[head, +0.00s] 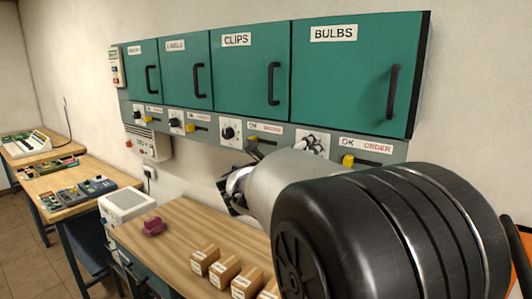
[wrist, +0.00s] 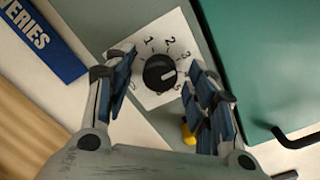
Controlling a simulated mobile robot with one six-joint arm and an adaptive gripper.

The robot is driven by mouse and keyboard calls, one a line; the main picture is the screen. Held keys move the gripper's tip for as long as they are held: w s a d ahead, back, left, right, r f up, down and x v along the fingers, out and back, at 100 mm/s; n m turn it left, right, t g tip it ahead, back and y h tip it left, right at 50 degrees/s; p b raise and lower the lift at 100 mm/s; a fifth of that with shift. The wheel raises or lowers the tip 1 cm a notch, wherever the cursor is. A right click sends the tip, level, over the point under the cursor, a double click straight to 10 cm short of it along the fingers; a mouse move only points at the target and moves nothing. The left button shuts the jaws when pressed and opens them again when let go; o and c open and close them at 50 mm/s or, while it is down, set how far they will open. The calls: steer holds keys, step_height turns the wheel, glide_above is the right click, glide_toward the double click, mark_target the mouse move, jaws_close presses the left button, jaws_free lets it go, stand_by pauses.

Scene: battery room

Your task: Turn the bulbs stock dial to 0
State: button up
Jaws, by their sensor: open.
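The bulbs stock dial shows in the wrist view as a black round knob (wrist: 160,73) on a white plate with numbers around it. Its light pointer mark faces right, near the 4 to 5 side; the exact number is hard to read. In the head view the dial plate (head: 323,155) sits below the green BULBS door (head: 345,75), and the knob is largely hidden behind grey gripper parts. My gripper (wrist: 160,64) is open, with one finger on each side of the knob. I cannot tell whether the fingers touch it.
A yellow switch (head: 347,160) sits right of the bulbs dial. The CLIPS dial (head: 230,132) is to its left. A blue sign (wrist: 38,40) shows in the wrist view. Below, a wooden bench (head: 180,215) holds small boxes (head: 222,271) and a dark red object (head: 152,227).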

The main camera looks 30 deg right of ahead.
steer(key=c, duration=1.1)
